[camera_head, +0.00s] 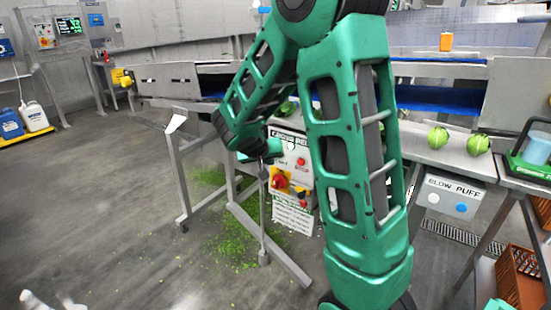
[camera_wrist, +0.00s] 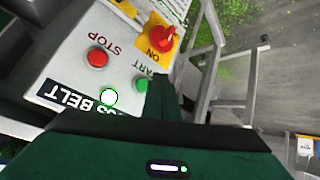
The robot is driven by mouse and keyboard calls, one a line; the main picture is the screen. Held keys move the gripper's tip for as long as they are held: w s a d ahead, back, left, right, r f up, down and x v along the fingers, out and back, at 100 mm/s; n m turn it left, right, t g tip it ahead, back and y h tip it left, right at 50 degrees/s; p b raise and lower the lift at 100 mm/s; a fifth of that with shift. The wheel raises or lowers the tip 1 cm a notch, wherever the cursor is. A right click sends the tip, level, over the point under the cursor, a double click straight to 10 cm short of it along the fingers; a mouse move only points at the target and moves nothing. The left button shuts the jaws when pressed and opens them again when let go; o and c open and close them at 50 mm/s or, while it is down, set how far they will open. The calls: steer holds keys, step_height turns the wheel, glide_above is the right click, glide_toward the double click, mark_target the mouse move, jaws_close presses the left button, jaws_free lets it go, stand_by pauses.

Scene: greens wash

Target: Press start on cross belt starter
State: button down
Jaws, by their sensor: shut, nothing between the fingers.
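The cross belt starter (camera_head: 299,176) is a pale box on a metal post. In the wrist view its face (camera_wrist: 75,72) is tilted, with a red STOP button (camera_wrist: 97,57), a green START button (camera_wrist: 141,84), a lit white lamp (camera_wrist: 109,97) and a red rotary switch (camera_wrist: 160,44) on a yellow ON plate. The "CROSS BELT" label is partly covered by my gripper. My gripper (camera_wrist: 160,80) is shut and empty, its tip right beside the green button; I cannot tell whether they touch. In the head view my gripper (camera_head: 273,150) is at the box's upper left.
A metal frame (camera_head: 180,170) stands left of the starter, with green scraps on the floor (camera_head: 120,220). A conveyor (camera_head: 440,100) runs behind. Open floor lies at left.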

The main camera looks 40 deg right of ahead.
steer(key=a, duration=0.1)
steer(key=s+a, duration=0.1)
steer(key=a, duration=0.1)
stand_by(0.9)
steer(key=s+d+r+m+g+y, duration=0.1)
steer(key=s+d+g, duration=0.1)
steer(key=s, duration=0.6)
steer(key=s+d+r+g+y, duration=0.1)
steer(key=s+g, duration=0.1)
steer(key=s, duration=0.6)
steer(key=s+a+g+y, duration=0.1)
steer(key=s+a+y, duration=0.1)
steer(key=s, duration=0.7)
steer(key=s+a+r+n+y, duration=0.1)
steer(key=s+a+y, duration=0.2)
steer(key=s, duration=0.7)
steer(key=shift+a+r+g+y, duration=0.2)
steer(key=shift+a+g+y, duration=0.15)
steer(key=shift+a, duration=0.55)
steer(key=shift+s, duration=0.1)
